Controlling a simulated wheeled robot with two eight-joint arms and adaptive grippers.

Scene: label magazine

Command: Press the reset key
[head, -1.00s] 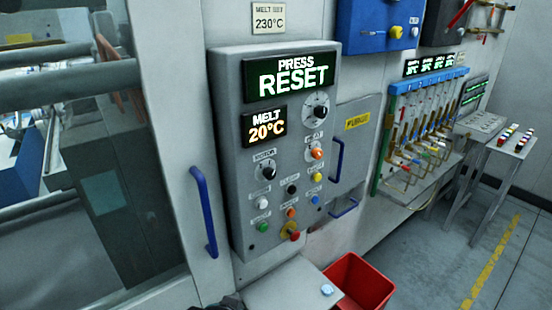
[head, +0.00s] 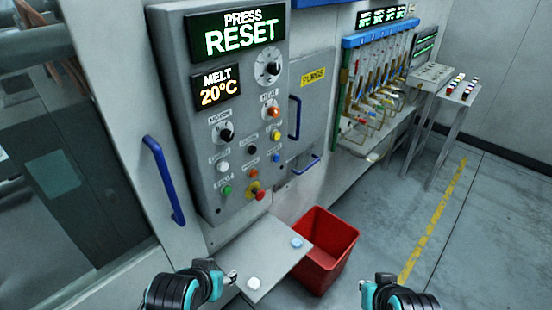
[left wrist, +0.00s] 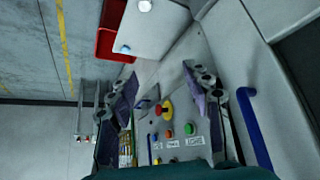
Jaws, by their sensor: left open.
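The grey control panel (head: 205,120) shows PRESS RESET on its upper display (head: 238,32). Below are a black motor knob (head: 226,133), an orange button (head: 273,112), and yellow (head: 275,134), blue (head: 275,157), white (head: 222,167) and green (head: 226,190) buttons. The small key labels are too blurred to tell which is reset. A red emergency stop on yellow (head: 258,191) sits at the bottom. My left gripper (head: 225,277) is below the panel, empty. The left wrist view shows its open fingers (left wrist: 160,92) with panel buttons beyond. My right gripper (head: 368,284) is at the bottom right, its fingers unclear.
A grey shelf (head: 260,258) with a white and a blue-white knob juts out below the panel. A red bin (head: 325,250) stands beside it. Blue handles (head: 163,180) flank the panel. A rack (head: 380,75) and small table (head: 455,92) stand further right. Floor at right is clear.

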